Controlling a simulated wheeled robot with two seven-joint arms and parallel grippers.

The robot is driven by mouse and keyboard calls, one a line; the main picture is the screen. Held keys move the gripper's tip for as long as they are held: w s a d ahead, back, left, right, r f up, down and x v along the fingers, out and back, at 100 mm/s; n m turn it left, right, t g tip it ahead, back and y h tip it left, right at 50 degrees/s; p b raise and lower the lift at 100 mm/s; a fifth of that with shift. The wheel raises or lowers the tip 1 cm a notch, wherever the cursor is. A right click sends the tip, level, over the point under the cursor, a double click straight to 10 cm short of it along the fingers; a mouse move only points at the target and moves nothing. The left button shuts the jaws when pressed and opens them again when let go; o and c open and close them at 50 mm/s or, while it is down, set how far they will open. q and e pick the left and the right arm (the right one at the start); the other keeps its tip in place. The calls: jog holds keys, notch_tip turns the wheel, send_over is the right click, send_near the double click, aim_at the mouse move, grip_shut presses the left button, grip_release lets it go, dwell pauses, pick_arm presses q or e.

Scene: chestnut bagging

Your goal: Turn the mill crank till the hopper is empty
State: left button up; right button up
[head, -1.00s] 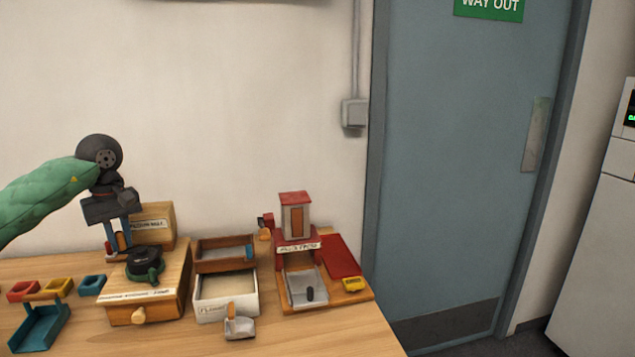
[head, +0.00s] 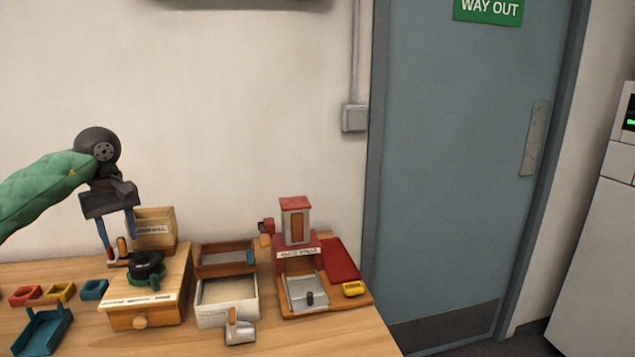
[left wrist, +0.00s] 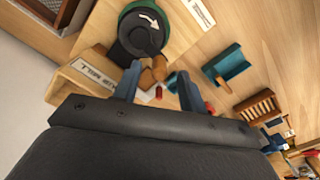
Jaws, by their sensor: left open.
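The mill (head: 145,300) is a wooden box with a small drawer knob on its front. On its top sits a round black and green crank hub (head: 148,268), which shows from above with a white arrow in the left wrist view (left wrist: 140,32). The crank's brown handle (head: 122,246) stands at the hub's left back side. My left gripper (head: 118,243) is open, pointing down, with its blue fingers on either side of the handle. A wooden box with a mill label (head: 155,238) stands behind; its contents cannot be made out. My right gripper is not in view.
Right of the mill are a wooden tray (head: 225,270), a white bin (head: 226,316) with a scoop (head: 240,334) before it, and a red-roofed station (head: 297,206). Small coloured trays and a teal holder (head: 42,333) lie left. The front right table is bare.

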pick_arm(q)
jog(key=shift+r+p, duration=1)
jog(key=shift+r, duration=1.25)
grip_shut()
